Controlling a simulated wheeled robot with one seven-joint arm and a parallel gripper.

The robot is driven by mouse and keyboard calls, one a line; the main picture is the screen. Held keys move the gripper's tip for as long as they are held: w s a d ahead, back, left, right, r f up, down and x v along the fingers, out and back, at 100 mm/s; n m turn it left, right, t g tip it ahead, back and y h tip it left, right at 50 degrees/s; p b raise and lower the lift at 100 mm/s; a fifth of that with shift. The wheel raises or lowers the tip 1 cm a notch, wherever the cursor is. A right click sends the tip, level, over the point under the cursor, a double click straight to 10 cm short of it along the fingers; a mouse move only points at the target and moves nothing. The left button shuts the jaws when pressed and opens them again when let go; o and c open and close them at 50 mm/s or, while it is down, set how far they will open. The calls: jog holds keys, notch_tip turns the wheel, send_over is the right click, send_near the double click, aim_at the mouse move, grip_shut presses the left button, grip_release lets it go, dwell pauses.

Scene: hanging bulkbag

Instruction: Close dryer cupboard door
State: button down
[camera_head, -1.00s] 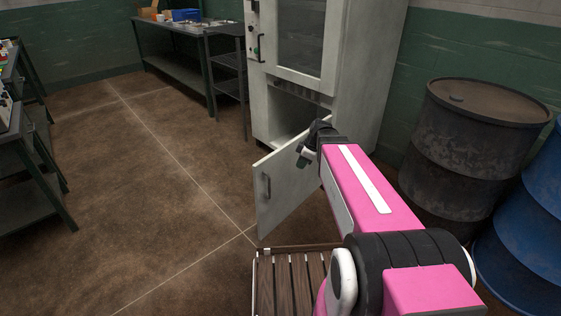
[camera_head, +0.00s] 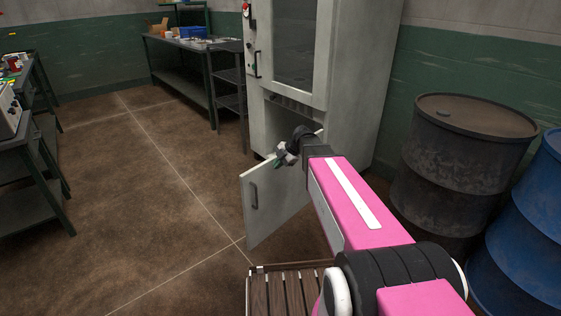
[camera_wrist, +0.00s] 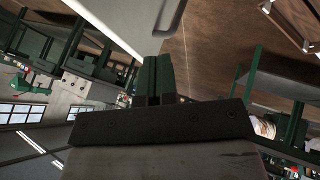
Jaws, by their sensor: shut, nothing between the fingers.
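The dryer cupboard (camera_head: 350,75) is a tall pale cabinet with a glazed upper door (camera_head: 293,45) that looks shut. My arm hides part of the lower opening.
A rusty dark drum (camera_head: 460,165) and a blue drum (camera_head: 525,235) stand to the right. A slatted wooden surface (camera_head: 285,292) lies at the bottom. Dark workbenches stand at the back (camera_head: 180,60) and left (camera_head: 30,165). The floor left of the open door is clear.

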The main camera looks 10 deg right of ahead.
aim_at(259, 174)
jog(key=w+a+f, duration=0.2)
jog(key=a, duration=0.1)
jog(key=w+a+f, duration=0.1)
jog(key=a+f, duration=0.1)
jog(key=shift+f, duration=0.1)
jog(key=shift+w+a, duration=0.3)
jog(key=shift+a, duration=0.05)
